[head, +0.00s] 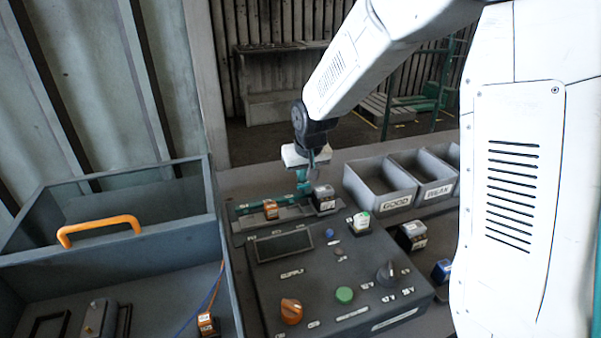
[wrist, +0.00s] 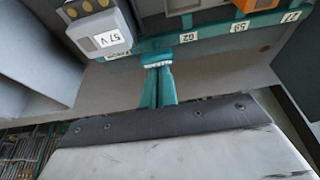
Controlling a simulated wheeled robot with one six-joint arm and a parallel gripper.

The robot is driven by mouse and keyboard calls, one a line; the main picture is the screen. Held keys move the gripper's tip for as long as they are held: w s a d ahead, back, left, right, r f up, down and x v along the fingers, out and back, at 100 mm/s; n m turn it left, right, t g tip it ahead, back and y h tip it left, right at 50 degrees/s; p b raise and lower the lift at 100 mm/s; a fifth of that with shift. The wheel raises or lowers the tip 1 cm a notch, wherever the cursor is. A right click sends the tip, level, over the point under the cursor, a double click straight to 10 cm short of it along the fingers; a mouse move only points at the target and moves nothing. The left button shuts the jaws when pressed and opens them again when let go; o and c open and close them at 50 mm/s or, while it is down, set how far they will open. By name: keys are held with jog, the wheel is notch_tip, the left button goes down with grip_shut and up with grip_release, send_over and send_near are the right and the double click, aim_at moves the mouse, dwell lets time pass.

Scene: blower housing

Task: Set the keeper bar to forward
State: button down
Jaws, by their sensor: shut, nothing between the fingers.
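A teal bar (head: 285,197), which looks like the keeper bar, runs along the rack behind the control panel. In the wrist view the teal bar (wrist: 215,34) crosses the upper part, with small white number labels along it. My gripper (head: 304,188) points down at the right part of the bar, just left of a dark block. In the wrist view my gripper (wrist: 157,64) has its teal fingers shut and empty, with the tips close to the bar's edge. I cannot tell whether they touch it.
A grey battery-like block labelled 57 V (wrist: 99,36) stands close beside the fingers. An orange block (head: 270,209) sits on the rack. The control panel (head: 330,270) with knobs lies in front. Grey bins (head: 379,184) stand right; a large grey box (head: 213,215) stands left.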

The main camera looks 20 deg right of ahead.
jog(key=shift+s+f, duration=0.15)
jog(key=v, duration=0.8)
jog(key=shift+w, duration=0.2)
jog(key=s+d+r+g, duration=0.1)
jog(key=s+r, duration=0.2)
jog(key=s, duration=1.3)
jog(key=s+d+r+g, duration=0.1)
jog(key=s+d+r, duration=0.1)
jog(key=s, duration=1.5)
jog(key=shift+r+g, duration=0.3)
jog(key=shift+r, duration=0.2)
jog(key=shift+s+d, duration=0.1)
